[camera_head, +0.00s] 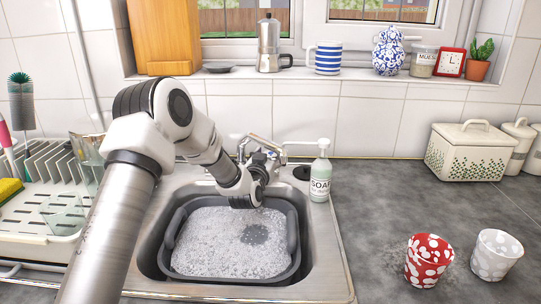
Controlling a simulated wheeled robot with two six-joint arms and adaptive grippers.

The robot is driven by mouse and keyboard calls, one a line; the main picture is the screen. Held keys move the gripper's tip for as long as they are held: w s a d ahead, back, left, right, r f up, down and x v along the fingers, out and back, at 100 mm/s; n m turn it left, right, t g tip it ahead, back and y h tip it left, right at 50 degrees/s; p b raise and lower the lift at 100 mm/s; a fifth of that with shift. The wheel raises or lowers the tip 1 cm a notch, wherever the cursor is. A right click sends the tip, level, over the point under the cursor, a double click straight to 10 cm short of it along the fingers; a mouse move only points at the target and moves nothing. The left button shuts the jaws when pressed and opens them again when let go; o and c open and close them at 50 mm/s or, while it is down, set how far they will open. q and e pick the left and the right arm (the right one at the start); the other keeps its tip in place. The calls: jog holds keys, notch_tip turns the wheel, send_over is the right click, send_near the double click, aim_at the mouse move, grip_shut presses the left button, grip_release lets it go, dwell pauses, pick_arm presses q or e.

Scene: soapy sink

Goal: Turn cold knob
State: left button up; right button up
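The metal tap (264,144) stands behind the sink, below the window sill. Its knobs are small and partly hidden, and I cannot tell which one is the cold knob. My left arm reaches in from the lower left, over the left side of the sink. My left gripper (258,184) is at the back edge of the basin, just in front of the tap and overlapping its lower part in the view. Its fingers are small and dark, so I cannot tell whether they are open or touching a knob. My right gripper is not in view.
A dark tub (292,240) of soapy water sits in the steel sink (332,270). A soap bottle (320,180) stands right of the tap. A dish rack (30,215) is at left. Red (428,262) and white (495,256) spotted cups stand on the right counter, otherwise mostly clear.

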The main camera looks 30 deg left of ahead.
pick_arm(q)
jog(key=c, duration=0.9)
jog(key=shift+y, duration=0.3)
jog(key=n+g+y, duration=0.1)
jog(key=n+y, duration=0.1)
jog(key=shift+w+d+y, duration=0.1)
jog(key=shift+y, duration=0.2)
jog(key=shift+n+g+y+p, duration=0.5)
jog(key=shift+n+g+y, duration=1.25)
jog(key=shift+y, duration=0.45)
jog(key=shift+f, duration=0.1)
jog(key=o, duration=1.2)
jog(key=shift+c, duration=0.2)
